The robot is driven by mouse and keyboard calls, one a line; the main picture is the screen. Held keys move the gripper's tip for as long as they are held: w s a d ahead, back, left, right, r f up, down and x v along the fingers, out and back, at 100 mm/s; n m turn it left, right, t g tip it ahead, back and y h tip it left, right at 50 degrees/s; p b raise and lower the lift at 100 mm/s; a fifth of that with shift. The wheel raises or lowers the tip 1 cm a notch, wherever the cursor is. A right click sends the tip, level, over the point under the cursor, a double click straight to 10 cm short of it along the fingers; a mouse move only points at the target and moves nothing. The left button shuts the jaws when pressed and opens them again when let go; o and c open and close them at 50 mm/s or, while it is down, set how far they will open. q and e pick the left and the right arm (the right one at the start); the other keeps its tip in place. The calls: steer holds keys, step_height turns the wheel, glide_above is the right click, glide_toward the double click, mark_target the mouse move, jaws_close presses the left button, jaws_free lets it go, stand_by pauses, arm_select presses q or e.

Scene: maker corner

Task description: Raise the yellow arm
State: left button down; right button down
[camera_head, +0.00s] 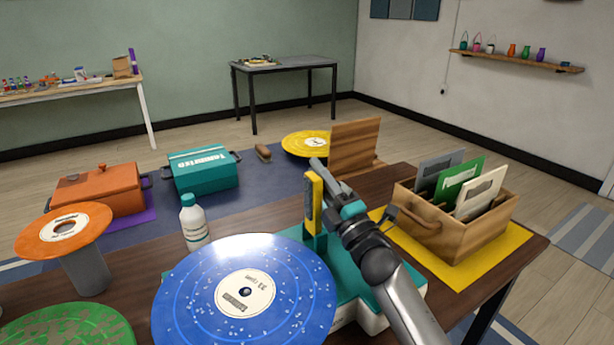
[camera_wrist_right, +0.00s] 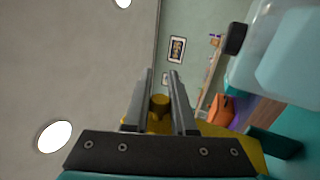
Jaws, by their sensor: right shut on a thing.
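The yellow arm (camera_head: 312,203) stands close to upright at the back of the teal turntable (camera_head: 348,283), beside the blue record (camera_head: 290,283). My right gripper (camera_head: 322,172) is at the upper end of the yellow arm. The arm's foot is partly hidden by teal parts and by my right arm. My left gripper is not in view.
A wooden crate of record sleeves (camera_head: 460,236) stands right of the turntable on a yellow mat (camera_head: 497,265). A white bottle (camera_head: 194,225) stands behind the blue record. An orange record (camera_head: 95,223) and a green record (camera_head: 75,330) are at the left.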

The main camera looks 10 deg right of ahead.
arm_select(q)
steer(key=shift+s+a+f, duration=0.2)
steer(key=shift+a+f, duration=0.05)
arm_select(e)
steer(key=m, duration=0.1)
steer(key=d+m+h, duration=0.1)
steer(key=m+h, duration=0.1)
steer(key=shift+w+d+f, duration=0.25)
steer(key=shift+d+f, duration=0.15)
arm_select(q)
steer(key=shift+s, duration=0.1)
arm_select(e)
steer(key=shift+m, duration=0.3)
steer(key=c, duration=0.7)
jaws_free()
steer(key=shift+c, duration=0.2)
steer(key=p+v, duration=0.2)
steer(key=v, duration=1.2)
steer(key=shift+s+f, duration=0.1)
steer(key=shift+f, duration=0.15)
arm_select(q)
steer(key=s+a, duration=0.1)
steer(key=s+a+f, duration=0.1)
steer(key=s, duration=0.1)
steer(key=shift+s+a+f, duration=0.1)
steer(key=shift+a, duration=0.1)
arm_select(e)
steer(key=shift+s+d+f, duration=0.15)
steer(key=shift+s, duration=0.25)
